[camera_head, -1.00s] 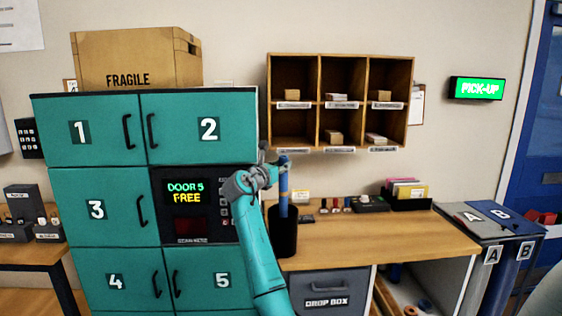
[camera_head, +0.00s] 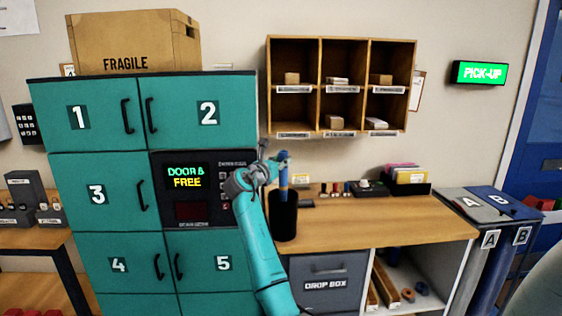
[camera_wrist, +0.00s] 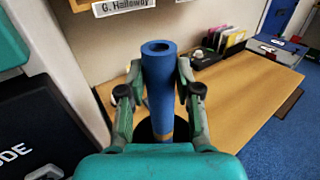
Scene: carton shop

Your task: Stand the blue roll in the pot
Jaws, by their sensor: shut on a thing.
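The blue roll (camera_head: 283,172) is upright, with its lower part inside the dark pot (camera_head: 284,218) at the left end of the wooden counter. My gripper (camera_head: 275,166) is at the roll's upper part, above the pot's rim. In the wrist view my gripper (camera_wrist: 160,85) has a finger on each side of the blue roll (camera_wrist: 159,90) and is shut on it. The roll's hollow top end faces up there. The pot (camera_wrist: 146,130) shows dark behind the roll, mostly hidden. The roll's bottom end is hidden inside the pot.
Teal lockers (camera_head: 90,194) stand close to the left of the pot. A wooden pigeonhole shelf (camera_head: 337,88) hangs above the counter (camera_head: 380,232). A black card tray (camera_head: 405,186) and small items stand at the counter's back. The front middle of the counter is clear.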

